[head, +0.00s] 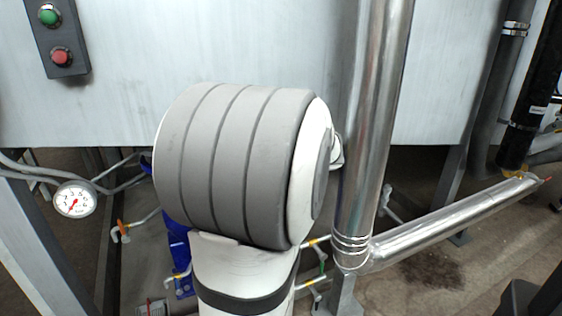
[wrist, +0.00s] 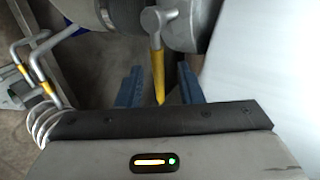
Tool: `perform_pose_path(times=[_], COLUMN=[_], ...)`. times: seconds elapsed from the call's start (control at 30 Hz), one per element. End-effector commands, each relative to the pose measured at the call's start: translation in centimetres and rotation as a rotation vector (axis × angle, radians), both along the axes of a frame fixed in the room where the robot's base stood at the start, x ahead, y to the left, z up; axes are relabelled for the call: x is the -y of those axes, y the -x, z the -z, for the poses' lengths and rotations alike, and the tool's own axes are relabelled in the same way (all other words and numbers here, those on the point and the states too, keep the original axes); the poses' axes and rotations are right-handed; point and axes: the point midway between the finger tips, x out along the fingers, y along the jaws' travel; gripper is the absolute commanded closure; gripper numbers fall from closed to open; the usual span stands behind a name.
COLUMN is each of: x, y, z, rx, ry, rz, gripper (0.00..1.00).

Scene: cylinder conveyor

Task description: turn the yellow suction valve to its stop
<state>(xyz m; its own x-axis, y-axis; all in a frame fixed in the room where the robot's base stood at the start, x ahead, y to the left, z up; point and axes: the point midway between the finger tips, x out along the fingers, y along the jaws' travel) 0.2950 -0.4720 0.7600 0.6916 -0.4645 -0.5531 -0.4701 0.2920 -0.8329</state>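In the wrist view a yellow valve handle (wrist: 158,78) hangs from a round grey hub on a metal pipe. It points down the picture toward my gripper. My gripper (wrist: 159,88) is open, with its two blue fingers apart. In the head view my own arm hides the gripper and this handle.
A shiny vertical pipe (head: 371,120) stands right of my arm and joins a sloping pipe (head: 450,222). A pressure gauge (head: 75,199) and a button box (head: 56,36) are at left. Other small valves with yellow handles (head: 316,241) sit low. Thin bent pipes (wrist: 40,65) lie left.

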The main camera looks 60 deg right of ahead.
Motion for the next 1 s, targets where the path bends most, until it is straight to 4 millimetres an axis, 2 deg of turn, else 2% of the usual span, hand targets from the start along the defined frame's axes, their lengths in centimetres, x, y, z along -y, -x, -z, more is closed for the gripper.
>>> perform_pose_path(times=[0.1,0.33,0.87,1.0], x=[-0.9,-1.5,-1.5,-3.0], y=[1.3,2.3,2.2,0.8], z=[-1.3,-1.9,-1.9,-3.1], rx=[0.0,0.0,0.0,-0.021], ry=[0.001,0.0,0.001,0.003], rz=[0.002,0.001,-0.001,-0.054], gripper=[0.67,0.67,0.67,0.67])
